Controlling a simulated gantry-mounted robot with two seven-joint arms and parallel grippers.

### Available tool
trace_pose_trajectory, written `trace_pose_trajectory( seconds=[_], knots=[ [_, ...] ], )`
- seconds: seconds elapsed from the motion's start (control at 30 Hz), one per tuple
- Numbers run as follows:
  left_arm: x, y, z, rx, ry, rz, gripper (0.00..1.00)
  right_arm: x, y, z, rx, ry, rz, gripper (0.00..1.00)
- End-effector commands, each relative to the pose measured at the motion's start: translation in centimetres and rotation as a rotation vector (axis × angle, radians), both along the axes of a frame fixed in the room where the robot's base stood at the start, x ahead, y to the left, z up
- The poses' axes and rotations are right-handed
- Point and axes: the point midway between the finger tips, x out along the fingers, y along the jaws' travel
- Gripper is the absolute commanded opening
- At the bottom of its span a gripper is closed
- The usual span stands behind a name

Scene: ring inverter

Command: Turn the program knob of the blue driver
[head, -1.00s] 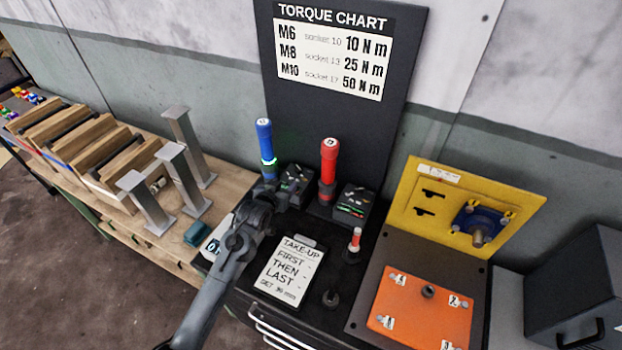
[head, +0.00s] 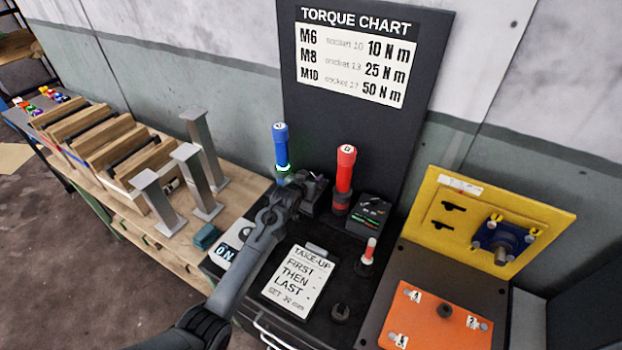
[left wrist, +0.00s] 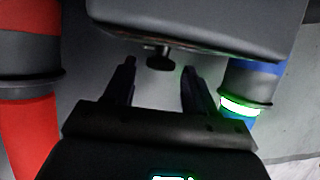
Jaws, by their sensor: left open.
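The blue driver (head: 281,148) stands upright with a green glowing ring, at the back of the black bench top; it also shows at the right of the left wrist view (left wrist: 246,98). Its small dark control box (head: 313,203) is mostly hidden behind my left gripper (head: 303,182) in the head view. In the left wrist view, a small dark knob (left wrist: 160,59) sticks out from a grey box face. My open left gripper (left wrist: 158,68) has one finger on each side of that knob, with visible gaps. My right gripper is not in view.
The red driver (head: 345,168) stands close to the right, beside its own control box (head: 368,212). A take-up card (head: 298,280) and a red-and-white upright piece (head: 368,250) are nearer. An orange plate (head: 436,315) lies to the right.

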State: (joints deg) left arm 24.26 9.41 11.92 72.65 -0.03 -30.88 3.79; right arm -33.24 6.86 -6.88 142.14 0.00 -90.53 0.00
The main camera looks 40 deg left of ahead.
Motion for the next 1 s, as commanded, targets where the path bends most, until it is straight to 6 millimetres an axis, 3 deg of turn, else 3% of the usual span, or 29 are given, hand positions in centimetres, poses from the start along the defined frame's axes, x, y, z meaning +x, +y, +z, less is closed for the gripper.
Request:
trace_pose_trajectory(
  seconds=[0.47,0.8,1.0],
  knots=[
    [0.7,0.2,-0.29,0.0,0.0,0.0,0.56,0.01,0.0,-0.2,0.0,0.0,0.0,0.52],
    [0.69,0.21,-0.31,0.0,0.0,0.0,0.05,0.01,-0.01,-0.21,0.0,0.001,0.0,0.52],
    [0.71,0.5,-0.17,0.003,0.0,-0.038,0.05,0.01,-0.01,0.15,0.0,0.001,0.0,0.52]
  ],
)
